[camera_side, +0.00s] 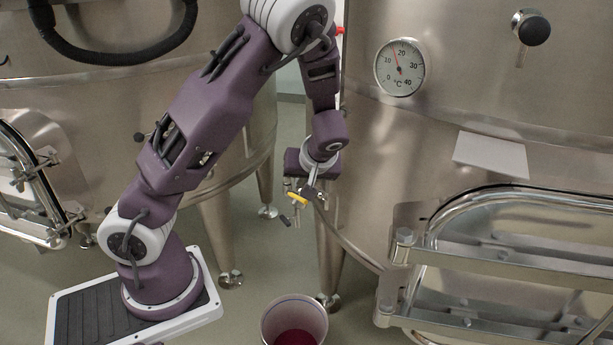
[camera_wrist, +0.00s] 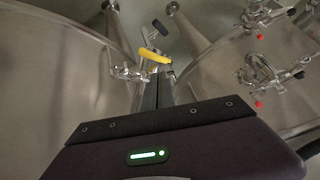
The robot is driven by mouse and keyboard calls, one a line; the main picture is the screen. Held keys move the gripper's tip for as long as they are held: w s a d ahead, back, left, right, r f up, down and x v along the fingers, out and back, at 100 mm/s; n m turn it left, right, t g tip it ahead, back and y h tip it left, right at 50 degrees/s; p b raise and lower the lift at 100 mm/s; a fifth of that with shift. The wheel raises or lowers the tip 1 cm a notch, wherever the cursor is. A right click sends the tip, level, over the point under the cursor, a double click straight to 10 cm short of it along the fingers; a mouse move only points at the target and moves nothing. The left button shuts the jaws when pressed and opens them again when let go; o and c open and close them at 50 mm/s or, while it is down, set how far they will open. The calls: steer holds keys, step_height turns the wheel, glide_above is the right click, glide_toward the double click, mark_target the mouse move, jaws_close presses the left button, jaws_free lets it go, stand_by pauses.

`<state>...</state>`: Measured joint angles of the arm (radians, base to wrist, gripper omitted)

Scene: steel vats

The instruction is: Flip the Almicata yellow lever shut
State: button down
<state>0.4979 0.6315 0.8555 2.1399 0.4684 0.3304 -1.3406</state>
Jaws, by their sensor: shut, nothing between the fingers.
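The yellow lever (camera_side: 298,199) sits on a small metal valve on the lower side of the right-hand steel vat (camera_side: 362,150). It also shows in the wrist view (camera_wrist: 154,55), lying crosswise just past the fingertips. My gripper (camera_side: 311,190) is shut and empty, its tips close to the lever in the side view. In the wrist view my gripper (camera_wrist: 160,75) points at the lever's right part. I cannot tell whether the tips touch it. A dark handle (camera_wrist: 159,26) shows beyond the yellow lever. The valve body is partly hidden behind the fingers.
A white bucket (camera_side: 294,311) with red liquid stands on the floor below the valve. A vat door with metal bars (camera_side: 500,265) juts out at the right. Other valves with red tips (camera_wrist: 262,72) show at the right of the wrist view. Vat legs (camera_side: 222,240) stand behind.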

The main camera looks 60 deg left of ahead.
steer(key=w+v, duration=0.1)
steer(key=v, duration=1)
steer(key=shift+s, duration=0.3)
steer(key=shift+s, duration=0.1)
